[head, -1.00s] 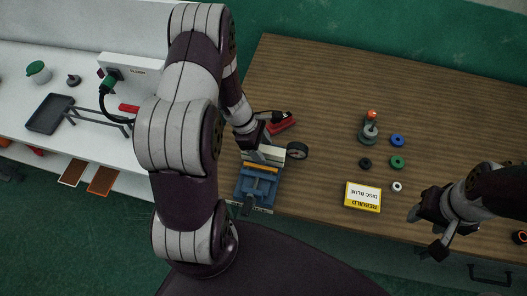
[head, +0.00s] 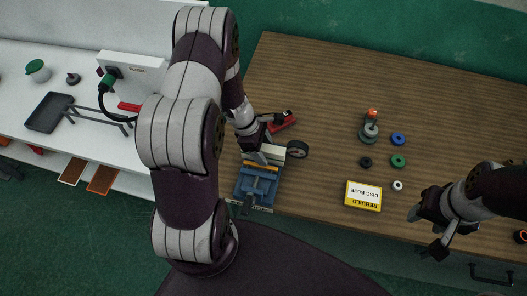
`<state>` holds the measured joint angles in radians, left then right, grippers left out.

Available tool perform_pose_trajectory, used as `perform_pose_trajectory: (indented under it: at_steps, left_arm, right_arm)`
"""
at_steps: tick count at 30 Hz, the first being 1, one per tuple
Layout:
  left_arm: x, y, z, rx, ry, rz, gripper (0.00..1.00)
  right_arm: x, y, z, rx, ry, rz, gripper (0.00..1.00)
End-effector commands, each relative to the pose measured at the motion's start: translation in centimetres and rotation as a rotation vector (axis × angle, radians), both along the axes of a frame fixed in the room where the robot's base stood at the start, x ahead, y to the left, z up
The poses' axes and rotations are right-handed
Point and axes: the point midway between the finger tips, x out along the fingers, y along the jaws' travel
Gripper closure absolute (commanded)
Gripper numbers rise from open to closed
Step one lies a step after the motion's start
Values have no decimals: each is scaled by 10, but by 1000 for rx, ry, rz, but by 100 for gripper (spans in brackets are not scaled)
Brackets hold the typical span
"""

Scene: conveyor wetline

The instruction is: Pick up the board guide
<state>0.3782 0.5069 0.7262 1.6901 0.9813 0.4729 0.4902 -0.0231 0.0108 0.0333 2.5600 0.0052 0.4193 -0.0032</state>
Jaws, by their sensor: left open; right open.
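I cannot tell for sure which thing is the board guide. A pale block (head: 262,152) shows at the back of a blue vise-like fixture (head: 257,187) with a yellow strip, at the wooden table's front edge. My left gripper (head: 256,143) is open, right above the pale block; its fingers are small and partly hidden, so contact is unclear. A red tool (head: 283,122) and a dark wheel (head: 297,149) lie just beyond and beside it. My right gripper (head: 427,232) is open and empty over the table's front right edge.
A yellow-edged card reading "REBUILD DISC BLUE" (head: 363,195) lies on the wooden table (head: 320,90). Near it are a small stand with an orange top (head: 370,128), a blue ring (head: 397,139), a green ring (head: 398,161) and others. A dark tray (head: 48,113) is on the white bench.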

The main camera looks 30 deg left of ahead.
Motion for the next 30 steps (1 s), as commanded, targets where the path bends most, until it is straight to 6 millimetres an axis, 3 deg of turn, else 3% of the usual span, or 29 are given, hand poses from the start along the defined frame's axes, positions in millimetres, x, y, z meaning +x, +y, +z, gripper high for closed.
perform_pose_trajectory:
  at_steps: [1, 2, 7, 19, 25, 30]
  left_arm:
    - [0, 0, 0, 0, 0, 0, 38]
    - [0, 0, 0, 0, 0, 0, 45]
    - [0, 0, 0, 0, 0, 0, 100]
    - [1, 0, 10, 1, -3, -1, 100]
    - [1, 0, 46, 1, -6, -1, 100]
    - [-16, -34, 66, 1, -4, -5, 100]
  right_arm:
    - [0, 0, 0, 0, 0, 0, 51]
    - [0, 0, 0, 0, 0, 0, 51]
    - [0, 0, 0, 0, 0, 0, 51]
    - [0, 0, 5, 0, -1, 0, 51]
    - [0, 0, 1, 0, 0, 0, 51]
    - [0, 0, -9, 0, 0, 0, 51]
